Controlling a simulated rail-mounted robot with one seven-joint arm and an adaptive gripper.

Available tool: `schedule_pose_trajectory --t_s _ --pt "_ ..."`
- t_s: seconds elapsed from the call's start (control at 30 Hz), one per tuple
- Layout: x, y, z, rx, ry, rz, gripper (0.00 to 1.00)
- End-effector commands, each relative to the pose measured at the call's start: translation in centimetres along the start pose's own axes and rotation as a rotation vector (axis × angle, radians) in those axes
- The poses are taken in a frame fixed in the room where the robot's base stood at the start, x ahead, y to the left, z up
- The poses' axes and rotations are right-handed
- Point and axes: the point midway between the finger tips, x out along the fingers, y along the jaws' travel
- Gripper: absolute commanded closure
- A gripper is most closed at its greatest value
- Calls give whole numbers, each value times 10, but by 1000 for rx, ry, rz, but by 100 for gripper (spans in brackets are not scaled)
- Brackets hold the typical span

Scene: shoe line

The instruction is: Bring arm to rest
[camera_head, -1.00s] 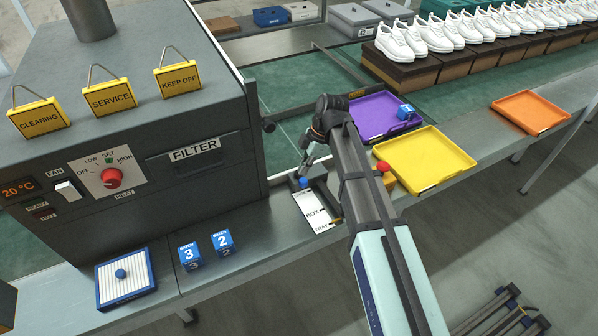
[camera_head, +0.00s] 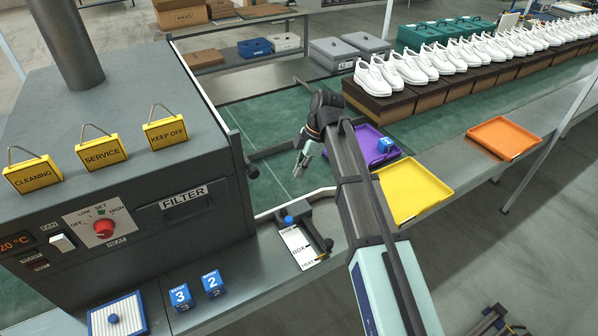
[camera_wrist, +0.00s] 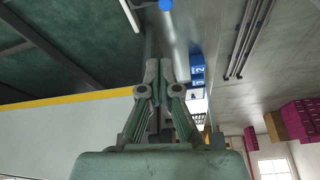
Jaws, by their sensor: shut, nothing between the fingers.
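My gripper (camera_head: 301,168) hangs from my bent arm in the head view, above the green belt and behind the BOX/TRAY panel (camera_head: 297,243). It is shut and empty. Its closed fingers also show in the wrist view (camera_wrist: 160,72). The blue knob (camera_head: 289,220) stands at the far end of the panel, apart from the fingers. My arm runs from the lower right up to the wrist and hides part of the table edge and the yellow tray's left side.
The grey heater box (camera_head: 215,200) stands left of my gripper. Blue batch cubes (camera_head: 180,297) stand at front left.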

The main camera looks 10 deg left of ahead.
Motion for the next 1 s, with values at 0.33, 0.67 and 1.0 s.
schedule_pose_trajectory --t_s 0.33,0.67,1.0 --pt "0 0 0 0 0 0 100" --pt "59 -52 88 475 -64 40 100" --pt "151 -183 227 1432 -170 196 100"
